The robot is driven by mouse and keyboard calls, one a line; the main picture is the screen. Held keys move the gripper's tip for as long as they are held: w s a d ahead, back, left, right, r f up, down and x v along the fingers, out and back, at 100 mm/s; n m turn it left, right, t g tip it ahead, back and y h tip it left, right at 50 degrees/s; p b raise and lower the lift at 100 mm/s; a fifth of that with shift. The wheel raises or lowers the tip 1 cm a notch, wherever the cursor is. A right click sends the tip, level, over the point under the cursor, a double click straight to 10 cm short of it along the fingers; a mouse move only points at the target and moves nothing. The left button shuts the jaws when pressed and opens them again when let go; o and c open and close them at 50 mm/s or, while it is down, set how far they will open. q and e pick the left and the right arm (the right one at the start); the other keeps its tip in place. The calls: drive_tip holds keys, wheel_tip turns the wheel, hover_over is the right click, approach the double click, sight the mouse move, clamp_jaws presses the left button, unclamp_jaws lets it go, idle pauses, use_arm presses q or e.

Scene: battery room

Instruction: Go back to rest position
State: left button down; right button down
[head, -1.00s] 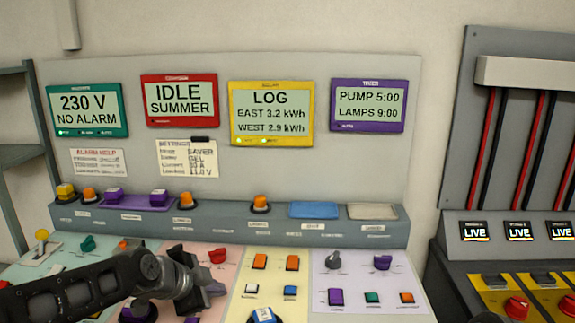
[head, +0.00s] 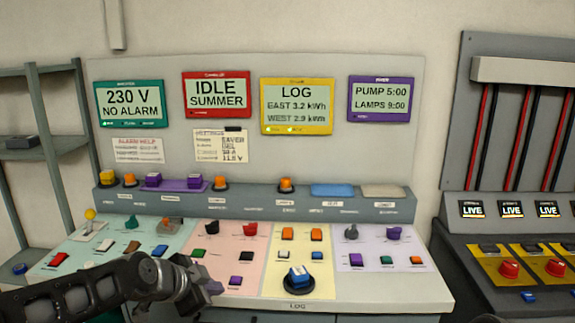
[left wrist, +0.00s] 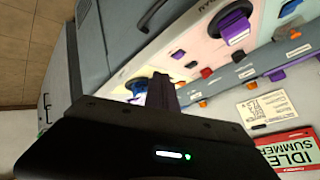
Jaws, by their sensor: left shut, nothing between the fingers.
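My left gripper (head: 205,290) comes in from the left in the head view, low over the front of the control desk (head: 420,288). It is shut and empty, near the front of the pink panel (head: 256,262). In the left wrist view my shut fingers (left wrist: 162,92) point toward the desk, apart from the large purple knob (left wrist: 235,28). My arm hides part of the desk's front left. My right gripper shows in neither view.
Four screens in teal (head: 131,104), red (head: 216,94), yellow (head: 297,106) and purple (head: 382,99) hang on the backboard. A shelf rack (head: 35,153) stands at the left. A cabinet with red knobs (head: 510,269) stands at the right. The wrist view shows bare floor (left wrist: 20,50).

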use_arm(q)
drive_tip(key=s+d+f+n+g, duration=0.1)
drive_tip(key=s+f+n, duration=0.25)
drive_tip(key=f, duration=0.55)
drive_tip(key=s+d+f+n+g, duration=0.1)
drive_tip(key=s+d+f+n, duration=0.15)
drive_tip(key=f+n, duration=0.45)
drive_tip(key=s+d+f+n, duration=0.15)
drive_tip(key=s+f, duration=0.25)
drive_tip(key=f, duration=0.7)
drive_tip(key=s+d+f+n+g, duration=0.1)
drive_tip(key=s+f+g, duration=0.2)
drive_tip(key=s+f, duration=0.4)
drive_tip(key=s+d+f+n+g, duration=0.1)
drive_tip(key=s+d+f+g, duration=0.1)
drive_tip(key=s+f, duration=0.6)
drive_tip(key=s+g, duration=0.1)
drive_tip(key=s, duration=0.5)
drive_tip(key=shift+s+d+f+n, duration=0.15)
drive_tip(key=shift+s+d+n, duration=0.1)
drive_tip(key=shift+n, duration=0.05)
